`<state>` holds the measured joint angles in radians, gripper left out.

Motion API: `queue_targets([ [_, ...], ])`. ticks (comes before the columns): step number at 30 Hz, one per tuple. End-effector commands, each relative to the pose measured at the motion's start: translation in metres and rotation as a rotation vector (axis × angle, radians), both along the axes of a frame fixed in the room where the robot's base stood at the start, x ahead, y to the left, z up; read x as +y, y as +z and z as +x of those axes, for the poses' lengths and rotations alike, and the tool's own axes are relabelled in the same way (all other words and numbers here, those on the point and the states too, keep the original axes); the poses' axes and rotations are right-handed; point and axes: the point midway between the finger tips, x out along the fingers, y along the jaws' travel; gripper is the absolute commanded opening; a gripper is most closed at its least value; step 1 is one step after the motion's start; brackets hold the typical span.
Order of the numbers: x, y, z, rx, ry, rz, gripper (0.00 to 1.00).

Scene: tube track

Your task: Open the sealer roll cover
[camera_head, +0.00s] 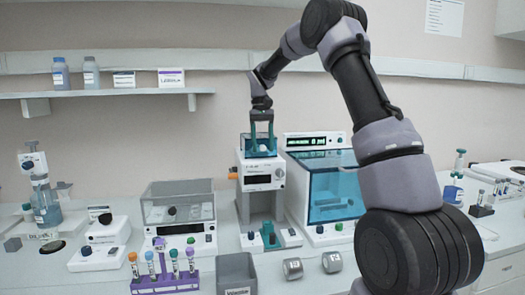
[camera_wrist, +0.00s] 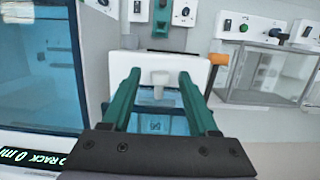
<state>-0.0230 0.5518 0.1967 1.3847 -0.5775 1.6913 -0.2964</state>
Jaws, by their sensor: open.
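The sealer (camera_head: 262,172) is a white and grey unit with a small dark display, standing mid-bench. On its top is a blue see-through roll cover (camera_head: 258,152). In the wrist view the cover (camera_wrist: 152,122) lies below my gripper, with a pale grey tab (camera_wrist: 160,77) at its edge. My gripper (camera_head: 262,126) reaches down over the sealer from above. Its two teal fingers are open, and in the wrist view my gripper (camera_wrist: 160,82) has its fingertips on either side of the tab. I cannot tell whether they touch it. The cover looks closed.
A larger machine with a blue window (camera_head: 335,192) stands close on the sealer's right. An orange knob (camera_head: 232,173) sticks out at the sealer's left. A clear-lidded box (camera_head: 178,203) is farther left. A purple tube rack (camera_head: 165,280) and a grey bin (camera_head: 237,274) are in front.

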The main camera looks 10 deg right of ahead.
Motion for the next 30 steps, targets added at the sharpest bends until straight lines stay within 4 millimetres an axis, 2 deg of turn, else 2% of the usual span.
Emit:
queue_targets([
  [2, 0.000, 0.000, 0.000, 0.000, 0.000, 0.000, 0.60],
  [7, 0.000, 0.000, 0.000, 0.000, 0.000, 0.000, 0.00],
  [14, 0.000, 0.004, 0.001, 0.000, -0.001, 0.000, 0.00],
  [24, 0.000, 0.028, 0.011, -0.001, 0.001, 0.000, 0.00],
  [30, 0.000, 0.031, 0.011, 0.000, 0.000, 0.000, 0.00],
])
